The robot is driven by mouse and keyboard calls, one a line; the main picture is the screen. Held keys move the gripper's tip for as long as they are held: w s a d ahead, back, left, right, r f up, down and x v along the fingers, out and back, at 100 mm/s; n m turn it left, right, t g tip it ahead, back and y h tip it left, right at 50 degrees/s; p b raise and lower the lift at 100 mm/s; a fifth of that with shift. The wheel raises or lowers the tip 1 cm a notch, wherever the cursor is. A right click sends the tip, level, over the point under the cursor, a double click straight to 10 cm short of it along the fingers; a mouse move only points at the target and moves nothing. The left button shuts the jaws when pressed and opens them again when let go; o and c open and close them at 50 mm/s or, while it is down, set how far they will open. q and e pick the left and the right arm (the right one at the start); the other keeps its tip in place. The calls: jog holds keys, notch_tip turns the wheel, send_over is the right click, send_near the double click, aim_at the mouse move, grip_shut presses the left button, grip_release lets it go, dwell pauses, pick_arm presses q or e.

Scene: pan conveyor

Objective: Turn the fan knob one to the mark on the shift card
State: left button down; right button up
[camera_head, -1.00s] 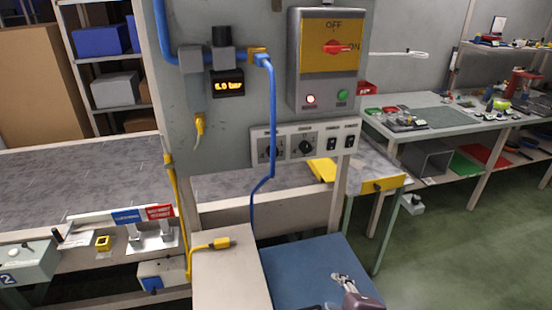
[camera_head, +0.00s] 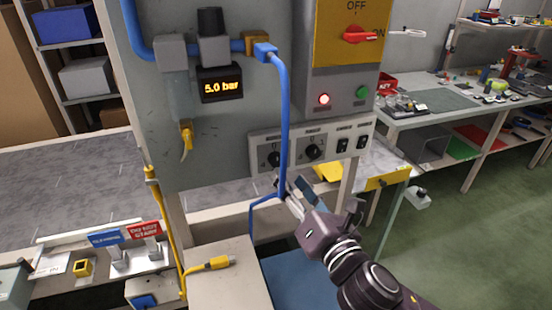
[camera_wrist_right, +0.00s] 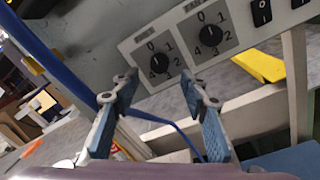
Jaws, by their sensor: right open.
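Two black rotary knobs sit on a pale panel (camera_head: 295,141): a left knob (camera_head: 274,158), partly crossed by a blue hose, and a right knob (camera_head: 313,151). The right wrist view also shows the left knob (camera_wrist_right: 157,63) and right knob (camera_wrist_right: 211,36), with printed numbers around them. Their labels are too small to tell which is fan knob one, and their pointer settings are unclear. My right gripper (camera_head: 292,186) is open and empty, just below the knobs and apart from them. In the wrist view its fingertips (camera_wrist_right: 158,87) straddle the space below the left knob. I cannot identify the shift card.
The blue hose (camera_head: 284,110) hangs down in front of the panel by the left knob. Two rocker switches (camera_head: 352,144) are right of the knobs. A box with a red switch (camera_head: 358,34) is above. A pressure display (camera_head: 221,86) reads 5.0 bar. A yellow-ended table (camera_head: 388,181) stands behind.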

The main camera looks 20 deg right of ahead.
aim_at(278, 163)
jog(key=w, duration=0.3)
jog(key=w+p, duration=0.1)
jog(key=w, duration=0.1)
jog(key=shift+a+r, duration=0.15)
jog(key=shift+a, duration=0.15)
jog(key=shift+w, duration=0.6)
pick_arm(q)
jog(key=s, duration=0.1)
jog(key=s+r, duration=0.1)
jog(key=s, duration=0.1)
jog(key=shift+s+r, duration=0.2)
pick_arm(e)
grip_shut()
